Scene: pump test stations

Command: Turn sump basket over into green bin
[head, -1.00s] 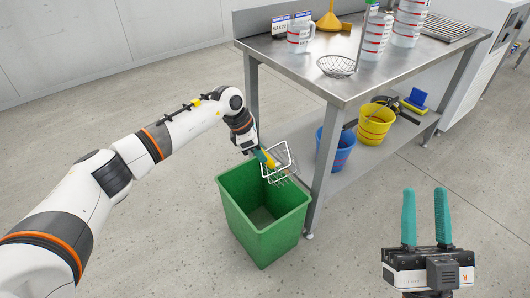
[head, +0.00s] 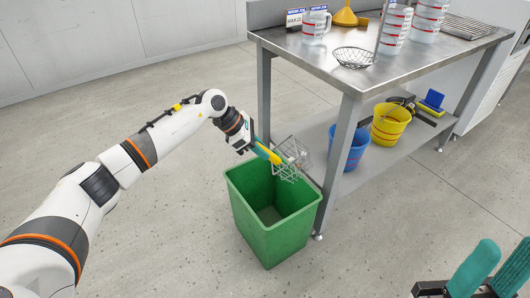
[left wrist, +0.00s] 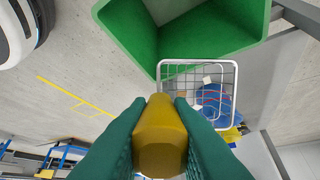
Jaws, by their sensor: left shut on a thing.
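The sump basket (head: 302,153) is a square wire basket with a yellow handle (head: 268,153). My left gripper (head: 262,149) is shut on this handle, which also shows between the teal fingers in the left wrist view (left wrist: 160,135). The basket is tilted, above the back right rim of the green bin (head: 272,239). In the left wrist view the basket's pale rim and mesh (left wrist: 195,66) lie beside the bin's edge (left wrist: 145,60). A few pale bits show at the mesh; I cannot tell whether they are inside it. My right gripper (head: 492,262) is open and empty, partly cut off.
A steel table (head: 330,68) stands right of the bin, its near leg (head: 338,160) close to the basket. On it are a wire bowl (head: 353,57), jugs and a yellow funnel (head: 349,16). Blue (head: 356,147) and yellow (head: 388,127) buckets stand on the lower shelf. Floor left of the bin is clear.

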